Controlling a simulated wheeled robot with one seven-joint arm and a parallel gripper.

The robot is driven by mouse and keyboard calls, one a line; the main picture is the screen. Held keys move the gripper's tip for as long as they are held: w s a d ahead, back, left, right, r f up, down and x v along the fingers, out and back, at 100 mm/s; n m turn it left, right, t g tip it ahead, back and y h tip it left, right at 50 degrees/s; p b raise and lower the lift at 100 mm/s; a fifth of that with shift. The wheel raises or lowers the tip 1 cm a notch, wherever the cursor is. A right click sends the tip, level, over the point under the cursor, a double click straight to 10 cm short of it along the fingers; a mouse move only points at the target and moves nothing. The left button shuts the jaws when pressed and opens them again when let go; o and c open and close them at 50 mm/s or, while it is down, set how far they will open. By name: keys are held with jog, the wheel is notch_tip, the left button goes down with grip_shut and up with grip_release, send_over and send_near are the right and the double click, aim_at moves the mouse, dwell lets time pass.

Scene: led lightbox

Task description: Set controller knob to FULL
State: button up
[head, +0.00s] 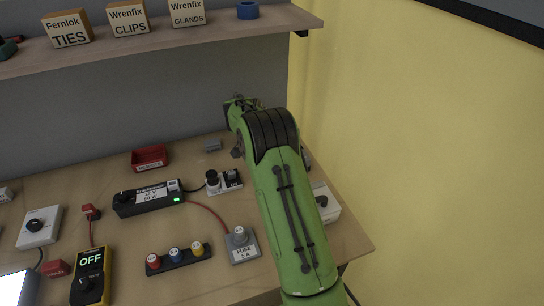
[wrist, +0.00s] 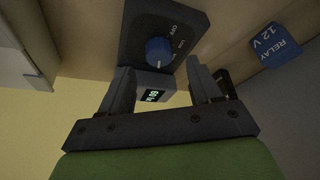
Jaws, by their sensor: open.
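The controller is a dark box (wrist: 140,28) in the wrist view, with a small lit green display (wrist: 153,96) at its near end. Its blue round knob (wrist: 159,51) has a pale mark at its lower edge, and the lettering OFF and LOW is readable beside it. My gripper (wrist: 158,72) is open, with one finger to each side of the knob's line. The knob lies just beyond the fingertips, and I cannot tell whether they touch it. In the head view my green arm hides the controller and the fingers.
A blue 12 V relay (wrist: 275,45) is right of the controller. A white box (wrist: 28,45) is at left. In the head view, a black power supply (head: 147,198), a red tray (head: 150,157) and a yellow meter showing OFF (head: 91,275) lie on the bench. A shelf (head: 160,40) hangs above.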

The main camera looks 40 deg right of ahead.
jog(key=p+v, duration=0.1)
jog(key=v, duration=1.1)
jog(key=s+a+r+n+t+y, duration=0.1)
jog(key=s+a+r+n, duration=0.4)
jog(key=s, duration=0.3)
jog(key=s+a+r+n+t+y, duration=0.1)
jog(key=s+a+r+n+t, duration=0.15)
jog(key=s+a+r, duration=0.45)
jog(key=s+a+f+n+y, duration=0.1)
jog(key=s+a+f+n, duration=0.1)
jog(key=s, duration=0.6)
jog(key=s+a+f+n+y, duration=0.1)
jog(key=s+a+n, duration=0.3)
jog(key=s, duration=0.4)
jog(key=shift+s+a+f+n+t, duration=0.2)
jog(key=shift+f+n+t, duration=0.25)
jog(key=shift+f+n, duration=0.4)
